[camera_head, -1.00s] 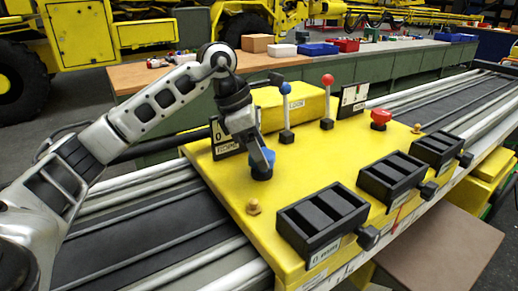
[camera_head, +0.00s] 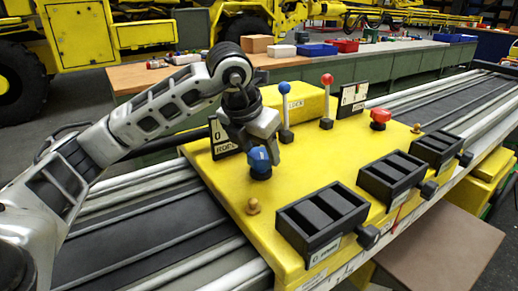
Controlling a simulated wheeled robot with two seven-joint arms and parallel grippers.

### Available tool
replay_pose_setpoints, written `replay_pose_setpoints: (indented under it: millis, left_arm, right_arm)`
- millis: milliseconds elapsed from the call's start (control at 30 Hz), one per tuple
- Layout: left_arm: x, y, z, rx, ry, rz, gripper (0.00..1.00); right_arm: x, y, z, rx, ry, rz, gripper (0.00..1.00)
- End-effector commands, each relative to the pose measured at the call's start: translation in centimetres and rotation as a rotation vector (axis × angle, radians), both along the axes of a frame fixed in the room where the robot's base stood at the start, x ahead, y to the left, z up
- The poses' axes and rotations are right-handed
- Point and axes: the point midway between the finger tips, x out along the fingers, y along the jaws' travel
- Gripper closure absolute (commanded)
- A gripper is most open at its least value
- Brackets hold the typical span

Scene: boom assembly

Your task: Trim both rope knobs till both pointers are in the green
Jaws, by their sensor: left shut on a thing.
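A blue knob (camera_head: 259,164) stands on the left part of the yellow panel (camera_head: 228,190). My left gripper (camera_head: 262,151) is over it, jaws down, shut on the knob. A red knob (camera_head: 379,117) stands to the right at the panel's back, with nothing touching it. A white dial plate (camera_head: 353,97) stands behind the red knob; its pointer is too small to read. Another dial plate (camera_head: 222,137) stands behind the blue knob, partly hidden by my left gripper, and its pointer cannot be read. My right gripper is not in view.
A blue-topped lever (camera_head: 286,110) and a red-topped lever (camera_head: 327,103) stand upright behind the knobs. Black slotted boxes (camera_head: 322,218) line the panel's front edge. Small brass studs (camera_head: 253,206) stick up from the panel. A yellow block (camera_head: 305,102) is at the back.

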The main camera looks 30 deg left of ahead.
Motion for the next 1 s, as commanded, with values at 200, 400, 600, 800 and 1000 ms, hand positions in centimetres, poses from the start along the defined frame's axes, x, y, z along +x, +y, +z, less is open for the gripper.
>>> replay_pose_setpoints:
  millis: [200, 400, 600, 800, 1000]
  left_arm:
    - [0.07, -0.03, 0.17, -0.001, -0.004, 0.085, 0.69]
    - [0.08, -0.06, 0.17, -0.001, -0.004, 0.118, 0.7]
    - [0.08, -0.05, 0.17, -0.001, -0.004, 0.122, 0.7]
    - [0.08, -0.04, 0.17, -0.002, -0.004, 0.121, 0.7]
    - [0.05, -0.04, 0.12, -0.002, -0.003, 0.121, 0.25]
  right_arm:
    - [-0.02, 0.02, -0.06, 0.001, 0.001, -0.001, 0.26]
    - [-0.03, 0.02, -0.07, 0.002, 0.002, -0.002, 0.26]
    - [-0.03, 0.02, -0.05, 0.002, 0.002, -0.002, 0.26]
    - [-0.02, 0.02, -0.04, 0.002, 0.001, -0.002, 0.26]
    - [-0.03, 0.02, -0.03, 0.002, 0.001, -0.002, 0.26]
